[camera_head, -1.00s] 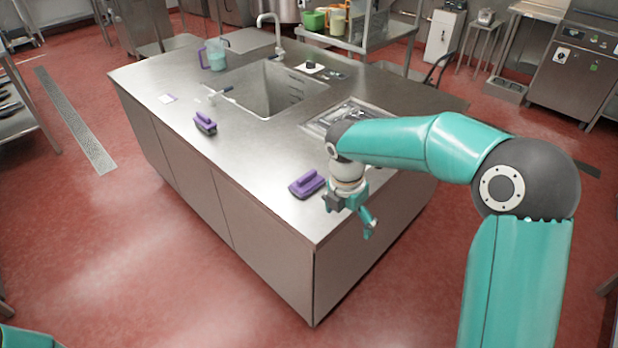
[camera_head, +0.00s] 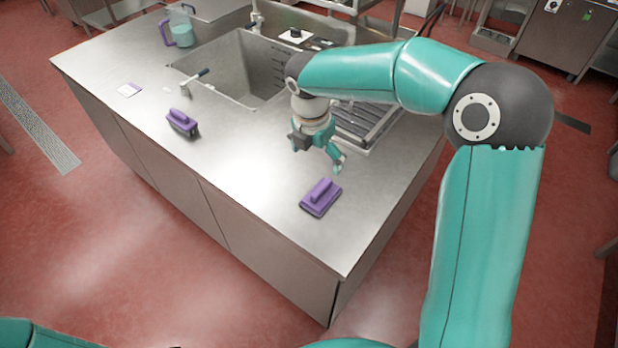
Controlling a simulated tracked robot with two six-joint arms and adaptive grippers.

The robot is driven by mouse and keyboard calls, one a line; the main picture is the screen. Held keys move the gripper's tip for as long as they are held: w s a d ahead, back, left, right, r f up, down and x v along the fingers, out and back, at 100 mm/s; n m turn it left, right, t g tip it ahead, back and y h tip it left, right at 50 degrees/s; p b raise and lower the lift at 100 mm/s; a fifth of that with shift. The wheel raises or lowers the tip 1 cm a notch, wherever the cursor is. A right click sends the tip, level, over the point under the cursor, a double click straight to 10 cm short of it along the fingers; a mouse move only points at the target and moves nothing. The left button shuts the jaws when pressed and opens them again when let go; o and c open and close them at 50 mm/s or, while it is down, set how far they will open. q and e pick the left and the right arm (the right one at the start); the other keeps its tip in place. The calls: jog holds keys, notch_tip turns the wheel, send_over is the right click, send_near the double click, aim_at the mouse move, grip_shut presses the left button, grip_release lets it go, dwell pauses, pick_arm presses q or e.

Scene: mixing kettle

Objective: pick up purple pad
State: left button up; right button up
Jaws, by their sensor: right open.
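A purple pad (camera_head: 321,197) with a raised handle lies flat on the steel counter, near its front right corner. A second purple tool (camera_head: 182,123), a handled brush or pad with a dark underside, lies further left on the counter. My right gripper (camera_head: 317,158) is open and empty. It points down just behind the near purple pad, apart from it in the picture; its exact height over the counter is hard to tell. My left gripper is out of view.
The steel counter (camera_head: 232,180) has a sink (camera_head: 235,68) with a squeegee-like tool (camera_head: 192,80) at its edge. A ribbed drainer (camera_head: 362,122) lies behind my right gripper. A jug (camera_head: 178,28) stands at the back left. The counter left of the near pad is clear.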

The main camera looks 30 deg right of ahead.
aim_at(320, 187)
jog(key=f, duration=0.3)
jog(key=w+d+f, duration=0.1)
jog(key=f, duration=0.6)
jog(key=shift+w+d+f, duration=0.15)
jog(key=shift+d+f, duration=0.25)
jog(key=shift+f+p, duration=0.35)
jog(key=shift+f, duration=0.3)
jog(key=shift+w+d+f+p, duration=0.1)
jog(key=shift+d+f+p, duration=0.1)
jog(key=shift+f, duration=1)
jog(key=shift+d+f+p, duration=0.2)
jog(key=shift+f, duration=0.95)
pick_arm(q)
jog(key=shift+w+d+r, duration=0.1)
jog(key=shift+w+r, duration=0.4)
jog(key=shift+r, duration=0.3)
pick_arm(e)
jog(key=c, duration=1.4)
jog(key=shift+r, duration=0.15)
jog(key=shift+c, duration=0.2)
